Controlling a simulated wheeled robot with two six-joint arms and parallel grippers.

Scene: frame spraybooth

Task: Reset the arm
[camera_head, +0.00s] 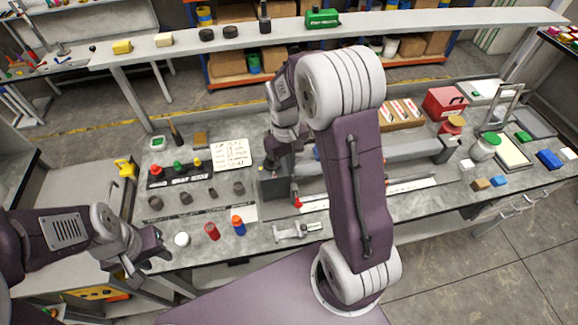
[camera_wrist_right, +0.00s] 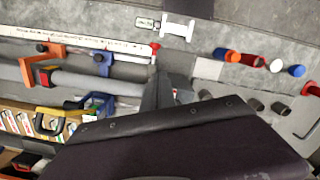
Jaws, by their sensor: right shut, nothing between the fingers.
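My right arm reaches up and over the workbench in the head view, its upper links filling the middle of the picture. My right gripper (camera_head: 272,165) points down over the dark clamp block at the middle of the bench. It is shut and empty; in the right wrist view its fingers (camera_wrist_right: 165,88) are together, partly hidden by the dark wrist housing. My left gripper (camera_head: 152,262) is low at the bench's front left edge, beside a white round cap (camera_head: 181,239). Its two fingers look spread, with nothing between them.
A grey tube (camera_head: 415,149) lies to the right. A red box (camera_head: 444,103) and a jar (camera_head: 485,147) stand further right. A shelf (camera_head: 400,23) spans the back.

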